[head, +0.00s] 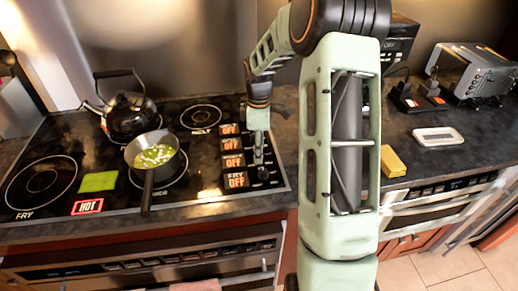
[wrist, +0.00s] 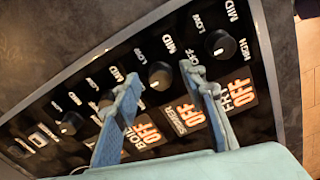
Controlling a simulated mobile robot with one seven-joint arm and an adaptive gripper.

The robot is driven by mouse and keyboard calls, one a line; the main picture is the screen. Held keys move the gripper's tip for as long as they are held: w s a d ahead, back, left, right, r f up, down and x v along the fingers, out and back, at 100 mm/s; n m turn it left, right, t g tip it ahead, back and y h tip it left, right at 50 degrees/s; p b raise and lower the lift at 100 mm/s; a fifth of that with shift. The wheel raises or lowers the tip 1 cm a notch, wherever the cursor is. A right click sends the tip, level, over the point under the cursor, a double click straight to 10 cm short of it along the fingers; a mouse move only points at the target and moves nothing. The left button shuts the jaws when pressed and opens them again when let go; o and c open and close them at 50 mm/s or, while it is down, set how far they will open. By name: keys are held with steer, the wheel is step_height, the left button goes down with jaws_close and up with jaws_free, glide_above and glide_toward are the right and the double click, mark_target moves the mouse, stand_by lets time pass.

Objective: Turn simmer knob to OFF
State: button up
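The stove's control panel shows a column of round black knobs with lit labels. The simmer knob (wrist: 160,75) is black with a white mark, and its lit simmer label (wrist: 188,117) reads OFF. My gripper (wrist: 164,82) is open, with one blue-grey fingertip on each side of the simmer knob in the wrist view. Gaps show between the fingers and this knob, and whether the tips reach its depth is unclear. In the head view my gripper (head: 258,157) points down over the knob column and hides part of it. The simmer label (head: 232,161) also glows OFF there.
The fry knob (wrist: 220,44) and boil knob (wrist: 107,101) flank the simmer knob closely. A pan with green contents (head: 152,155), a kettle (head: 130,115) and a green square (head: 98,181) are on the cooktop. A yellow block (head: 392,162) lies on the right counter.

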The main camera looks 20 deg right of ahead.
steer(key=shift+r, duration=0.1)
step_height(320, 180, up, 12)
stand_by(0.4)
stand_by(0.3)
